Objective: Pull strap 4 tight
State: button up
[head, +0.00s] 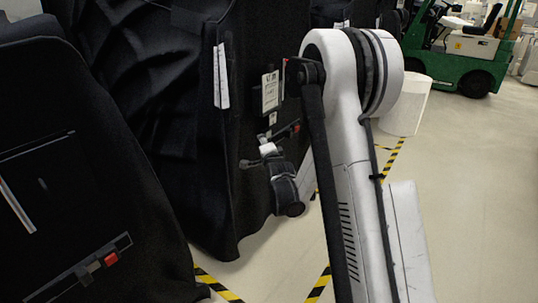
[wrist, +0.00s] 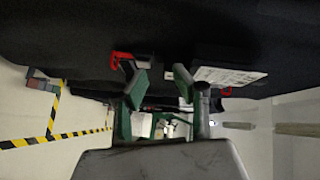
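A black covered cart (head: 195,140) stands left of my arm. On its side face, a dark strap with a red buckle (head: 297,128) shows close to my gripper (head: 256,160). In the wrist view, a red buckle piece (wrist: 122,60) lies beside the left fingertip. Another red piece (wrist: 224,92) is beyond the right finger. My gripper (wrist: 160,78) is open, its fingers apart near the black cover, with no strap clearly between them. I cannot read any strap number, so I cannot tell which is strap 4.
Another covered cart (head: 70,190) at the left has a red buckle (head: 110,258) on a strap. A white label (head: 270,91) hangs above my gripper. A green forklift (head: 465,50) and a white cylinder (head: 405,108) stand behind. Floor at the right is clear.

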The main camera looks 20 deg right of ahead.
jog(key=d+f+m+t+h+b, duration=0.1)
jog(key=d+f+m, duration=0.2)
jog(key=f, duration=0.4)
jog(key=d+f+m+t+h+b, duration=0.1)
jog(key=d+f+m+b, duration=0.15)
jog(key=f, duration=0.55)
jog(key=b+x, duration=0.1)
jog(key=x, duration=0.6)
jog(key=b+x, duration=0.1)
jog(key=x, duration=0.6)
jog(key=shift+w+d+r+b, duration=0.2)
jog(key=shift+w+r+b, duration=0.05)
jog(key=shift+r+b, duration=0.1)
grip_shut()
